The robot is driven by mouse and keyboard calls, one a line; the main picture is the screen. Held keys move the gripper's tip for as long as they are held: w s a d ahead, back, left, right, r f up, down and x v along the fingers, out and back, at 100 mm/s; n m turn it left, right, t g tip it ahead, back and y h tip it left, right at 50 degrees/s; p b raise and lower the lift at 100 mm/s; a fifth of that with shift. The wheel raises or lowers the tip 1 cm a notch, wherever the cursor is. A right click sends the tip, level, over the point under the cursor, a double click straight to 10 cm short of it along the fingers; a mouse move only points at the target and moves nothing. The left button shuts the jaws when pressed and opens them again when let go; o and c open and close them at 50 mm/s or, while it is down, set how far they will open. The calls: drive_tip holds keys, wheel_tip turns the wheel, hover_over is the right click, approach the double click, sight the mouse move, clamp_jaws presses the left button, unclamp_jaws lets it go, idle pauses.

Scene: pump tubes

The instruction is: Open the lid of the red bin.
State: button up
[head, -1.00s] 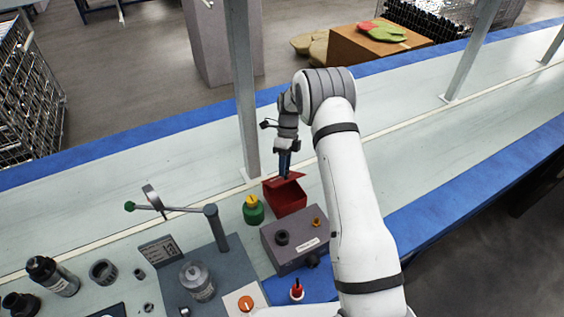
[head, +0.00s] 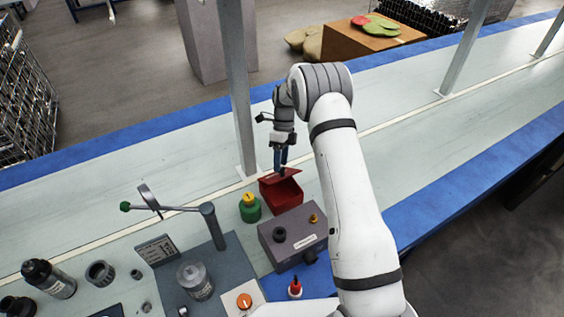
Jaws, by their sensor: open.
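The red bin (head: 286,197) stands on the pale bench behind the grey box with knobs. Its lid (head: 278,177) is raised and tilted, with part of the bin's dark inside showing below it. My gripper (head: 280,172) points down at the lid's upper edge, with its blue fingers at or just behind that edge. The gripper is open. Whether the fingers touch the lid, I cannot tell, and the fingertips are partly hidden.
A green container with a yellow top (head: 249,208) stands just left of the bin. The grey box (head: 292,238) is in front. A grey post (head: 239,90) rises behind, to the left. The bench right of my arm is clear.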

drive_tip(key=v, duration=0.7)
drive_tip(key=shift+b, duration=0.4)
drive_tip(key=shift+f, duration=0.1)
